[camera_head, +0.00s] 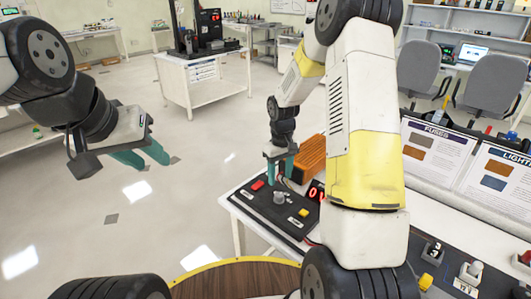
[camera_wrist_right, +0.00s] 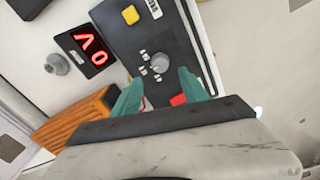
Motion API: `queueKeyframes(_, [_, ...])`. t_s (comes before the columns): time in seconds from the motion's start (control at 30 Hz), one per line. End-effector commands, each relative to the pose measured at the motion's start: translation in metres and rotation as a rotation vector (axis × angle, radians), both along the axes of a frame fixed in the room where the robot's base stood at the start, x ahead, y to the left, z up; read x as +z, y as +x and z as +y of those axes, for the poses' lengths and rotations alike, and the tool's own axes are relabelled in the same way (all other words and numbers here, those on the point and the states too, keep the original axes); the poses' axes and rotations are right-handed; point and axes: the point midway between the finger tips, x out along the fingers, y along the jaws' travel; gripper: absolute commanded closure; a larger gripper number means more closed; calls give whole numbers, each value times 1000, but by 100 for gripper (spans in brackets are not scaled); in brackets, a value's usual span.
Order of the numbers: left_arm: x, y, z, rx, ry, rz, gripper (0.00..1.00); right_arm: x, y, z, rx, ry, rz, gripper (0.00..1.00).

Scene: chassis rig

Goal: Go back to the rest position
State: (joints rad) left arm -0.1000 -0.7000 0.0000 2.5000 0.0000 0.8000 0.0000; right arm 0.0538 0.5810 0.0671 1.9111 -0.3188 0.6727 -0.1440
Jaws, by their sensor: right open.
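My left gripper (camera_head: 142,158) hangs over the open floor at the left of the head view. Its two teal fingers stand apart with nothing between them. My right gripper (camera_head: 280,178) points down above a black panel (camera_head: 262,207) on the white table. Its teal fingers are open, as the right wrist view (camera_wrist_right: 160,86) also shows. A grey knob (camera_head: 280,198) on the panel lies just below and ahead of the fingertips, and it also shows in the wrist view (camera_wrist_right: 160,63). I see nothing held in either gripper.
The panel has a red button (camera_wrist_right: 178,99) and a yellow button (camera_wrist_right: 130,15). Beside it are a red-digit display (camera_wrist_right: 91,45), another grey knob (camera_wrist_right: 57,63) and an orange ribbed block (camera_head: 311,158). Label boards (camera_head: 436,152) stand at the right. The floor (camera_head: 150,220) at left is clear.

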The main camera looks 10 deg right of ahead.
Motion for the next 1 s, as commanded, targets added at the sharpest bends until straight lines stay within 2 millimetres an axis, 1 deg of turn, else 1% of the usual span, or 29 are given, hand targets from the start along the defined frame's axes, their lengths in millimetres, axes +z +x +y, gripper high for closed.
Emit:
queueKeyframes(0.07, [0,0,0,0,0,0,64,15,-2,0,-9,1,-19,48])
queueKeyframes(0.13, [0,0,0,0,0,0,64,38,-7,0,-27,5,-46,48])
queueKeyframes(0.17, [0,0,0,0,0,0,64,50,-10,-1,-37,7,-61,48])
queueKeyframes(0.2, [0,0,0,0,0,0,64,68,-16,-1,-51,11,-82,48])
queueKeyframes(0.27, [0,0,0,0,0,0,64,96,-27,0,-76,20,-117,48])
queueKeyframes(0.3, [0,0,0,0,0,0,64,114,-36,0,-92,27,-141,48])
queueKeyframes(0.37, [0,0,0,0,0,0,64,139,-51,1,-117,39,-175,48])
queueKeyframes(0.4, [0,0,0,0,0,0,64,154,-61,2,-134,50,-197,48])
queueKeyframes(0.47, [0,0,0,0,0,0,64,175,-78,3,-158,65,-231,48])
queueKeyframes(0.5, [0,0,0,0,0,0,64,188,-90,4,-174,78,-253,48])
queueKeyframes(0.57, [0,0,0,0,0,0,64,206,-108,5,-196,97,-286,48])
queueKeyframes(0.6, [0,0,0,0,0,0,64,216,-120,7,-212,112,-308,48])
queueKeyframes(0.67, [0,0,0,0,0,0,64,230,-140,9,-233,134,-341,48])
queueKeyframes(0.7, [0,0,0,0,0,0,64,239,-152,10,-247,151,-363,48])
queueKeyframes(0.8, [0,0,0,0,0,0,64,254,-183,13,-279,194,-412,48])
queueKeyframes(0.9, [0,0,0,0,0,0,64,263,-209,17,-303,234,-453,48])
queueKeyframes(1.0, [0,0,0,0,0,0,64,267,-227,20,-319,263,-480,48])
